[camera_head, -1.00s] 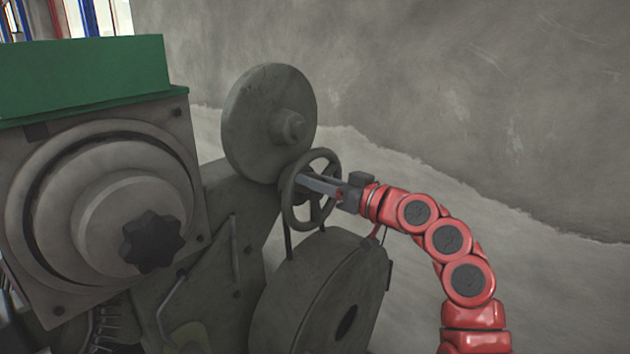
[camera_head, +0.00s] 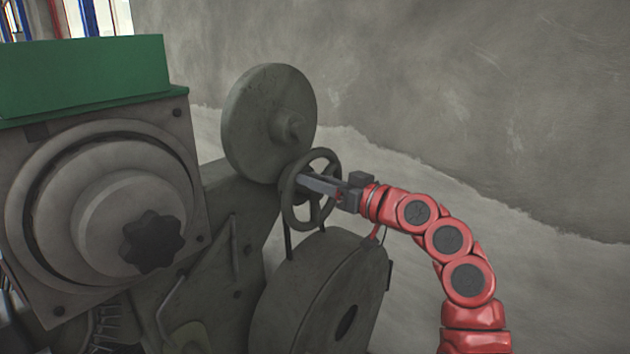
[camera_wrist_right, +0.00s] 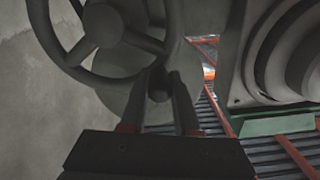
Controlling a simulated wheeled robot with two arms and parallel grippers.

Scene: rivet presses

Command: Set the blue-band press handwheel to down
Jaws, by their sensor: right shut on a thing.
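The handwheel (camera_head: 288,203) is a small dark grey spoked wheel on the front of a grey press, below a large round disc (camera_head: 262,115). My right gripper (camera_head: 305,182) reaches it from the right, with its fingers across the wheel. In the right wrist view the handwheel (camera_wrist_right: 103,25) fills the upper left. The gripper's fingers (camera_wrist_right: 165,85) are shut around a small dark knob-like part at its rim. The exact contact is dark and hard to see. No blue band shows on this press. My left gripper is not in view.
A large grey housing with a dark lobed knob (camera_head: 152,243) and a green block (camera_head: 85,75) stands at left. A thick round drum (camera_head: 320,290) sits just below the handwheel. Open floor and a bare wall (camera_head: 450,90) lie to the right.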

